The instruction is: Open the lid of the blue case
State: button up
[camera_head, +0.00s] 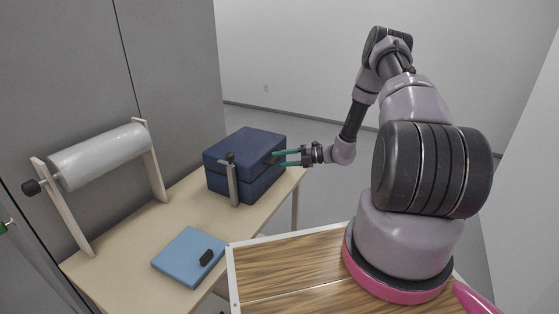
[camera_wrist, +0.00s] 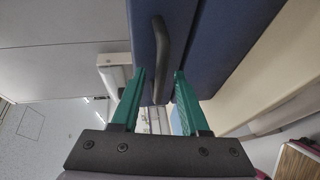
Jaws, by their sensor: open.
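The blue case (camera_head: 240,175) stands at the far end of the pale table with its lid (camera_head: 245,142) closed. A seam runs around it below the lid. A dark curved handle (camera_wrist: 163,45) shows on the case face in the wrist view. My gripper (camera_head: 274,158) is at the right side of the case, level with the seam area. Its green fingers are open, and in the wrist view the gripper (camera_wrist: 159,72) has the lower part of the handle between its fingers, with gaps beside it. I cannot tell whether the fingertips touch the case.
A grey upright bar (camera_head: 233,182) with a black knob stands against the case front. A light blue flat slab (camera_head: 182,250) with a black grip lies nearer on the table (camera_head: 130,250). A pale roll (camera_head: 98,155) on a wooden stand is at left. A wood-grained surface (camera_head: 285,272) is below my arm.

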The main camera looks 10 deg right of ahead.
jog(key=shift+w+a, duration=0.1)
jog(key=shift+a, duration=0.15)
grip_shut()
dwell(1.4)
